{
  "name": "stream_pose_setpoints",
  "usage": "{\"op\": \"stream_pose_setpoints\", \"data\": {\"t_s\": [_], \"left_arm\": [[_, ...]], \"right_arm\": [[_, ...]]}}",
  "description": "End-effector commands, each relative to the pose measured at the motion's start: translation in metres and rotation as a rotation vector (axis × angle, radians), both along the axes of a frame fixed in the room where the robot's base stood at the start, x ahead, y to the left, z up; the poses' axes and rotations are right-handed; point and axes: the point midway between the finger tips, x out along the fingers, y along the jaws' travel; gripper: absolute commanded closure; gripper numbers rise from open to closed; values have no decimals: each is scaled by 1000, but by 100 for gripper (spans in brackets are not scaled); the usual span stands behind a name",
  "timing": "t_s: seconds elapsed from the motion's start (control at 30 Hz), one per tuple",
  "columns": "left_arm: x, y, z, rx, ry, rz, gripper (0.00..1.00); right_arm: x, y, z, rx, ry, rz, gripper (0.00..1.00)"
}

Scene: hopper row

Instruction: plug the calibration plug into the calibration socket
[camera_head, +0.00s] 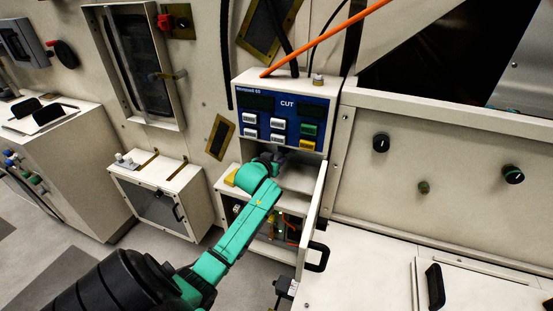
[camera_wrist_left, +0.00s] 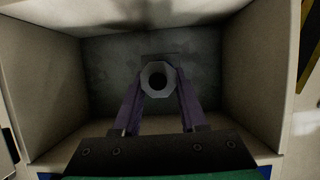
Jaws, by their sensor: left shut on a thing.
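My left gripper (camera_head: 266,163) reaches into an open, box-like recess below the blue CUT panel. In the left wrist view its two purple fingers (camera_wrist_left: 158,84) are shut on a small grey many-sided piece (camera_wrist_left: 158,67) with a dark round hole facing the camera. The recess's grey back wall lies beyond it. I cannot tell whether this piece is the calibration plug or whether it touches that wall. No calibration socket can be made out for sure. My right gripper is not in view.
Beneath the recess, an open bay (camera_head: 285,222) shows coloured wires. Its white door (camera_head: 312,220) with a black handle stands open on the right. A small dark block (camera_head: 286,288) is by the door's foot. The blue CUT panel (camera_head: 284,119) is above.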

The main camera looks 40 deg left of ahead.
Motion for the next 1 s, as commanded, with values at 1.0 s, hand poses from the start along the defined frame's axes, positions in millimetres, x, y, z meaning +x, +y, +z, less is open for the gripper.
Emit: {"op": "stream_pose_setpoints", "data": {"t_s": [1.0], "left_arm": [[22, 7, 0, -1, -2, -1, 100]], "right_arm": [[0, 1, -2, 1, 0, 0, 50]]}}
